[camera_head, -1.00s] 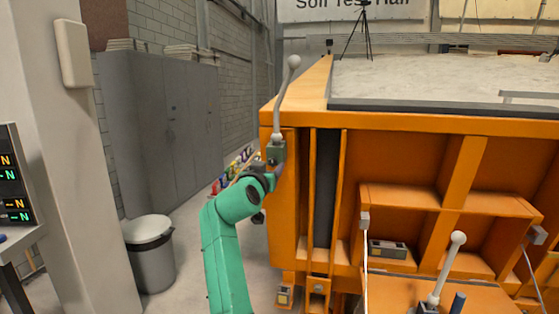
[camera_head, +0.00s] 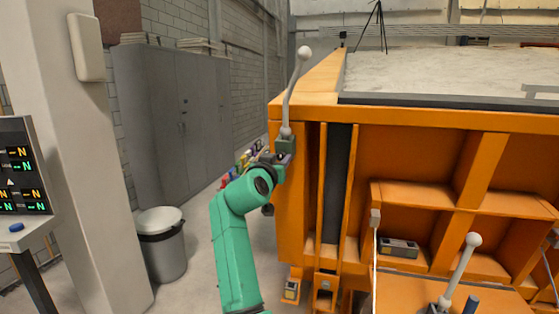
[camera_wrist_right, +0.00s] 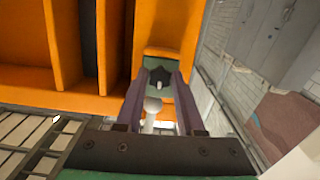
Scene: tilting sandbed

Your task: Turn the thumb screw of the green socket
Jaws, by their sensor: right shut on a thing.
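The green socket (camera_head: 285,146) is a small grey-green block on the left front corner of the orange sandbed. A grey lever (camera_head: 291,95) with a pale ball knob rises from it, leaning slightly right. My right gripper (camera_head: 273,163) is at the socket's lower left side; its fingertips are small and partly hidden there. In the right wrist view, its two dark fingers (camera_wrist_right: 158,84) close around the dark thumb screw (camera_wrist_right: 158,79), in front of the socket's green face (camera_wrist_right: 160,64). A pale ball and rod (camera_wrist_right: 152,105) show between the fingers. My left gripper is out of view.
The orange sandbed (camera_head: 420,122) fills the right side. A second lever (camera_head: 458,272) and a small grey box (camera_head: 398,247) are low at right. A grey bin (camera_head: 161,245), a cabinet (camera_head: 165,130) and a display panel (camera_head: 18,180) stand left. Floor is open beside my arm.

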